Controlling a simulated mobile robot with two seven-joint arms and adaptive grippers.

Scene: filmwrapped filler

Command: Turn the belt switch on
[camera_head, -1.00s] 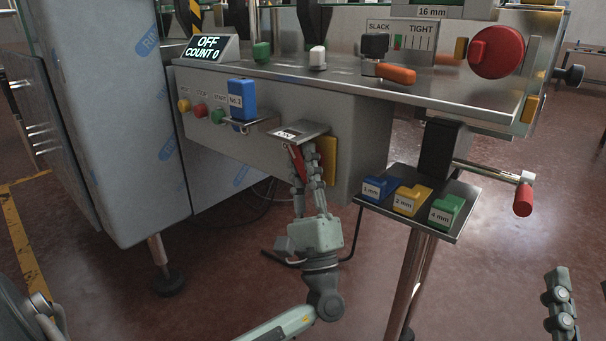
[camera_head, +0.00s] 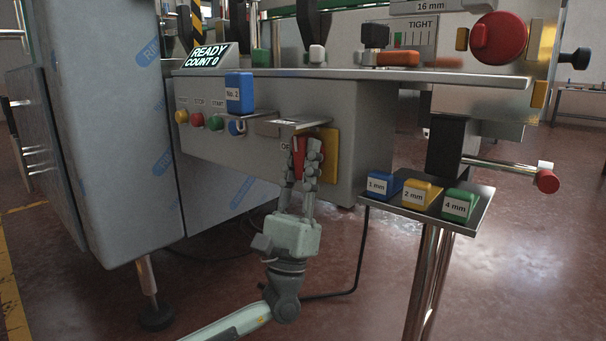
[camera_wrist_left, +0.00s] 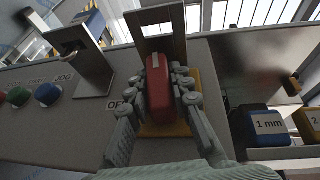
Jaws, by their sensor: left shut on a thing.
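The red switch handle (camera_head: 298,158) sits on a yellow plate (camera_head: 331,155) on the grey front panel, below a small metal bracket. My left gripper (camera_head: 304,153) is shut on this handle, with its fingers on either side. In the left wrist view, the red handle (camera_wrist_left: 158,92) stands lengthwise between the fingers, over the yellow plate (camera_wrist_left: 178,128). A partly covered label beginning "OF" (camera_wrist_left: 114,105) is left of the plate. The display (camera_head: 207,56) reads "READY COUNT 0". My right gripper is out of view.
The blue "No. 2" block (camera_head: 240,92) and a row of buttons (camera_head: 198,120) are left of the switch. A tray (camera_head: 470,218) with blue, yellow and green blocks stands to the right. A bracket (camera_wrist_left: 153,17) overhangs the handle.

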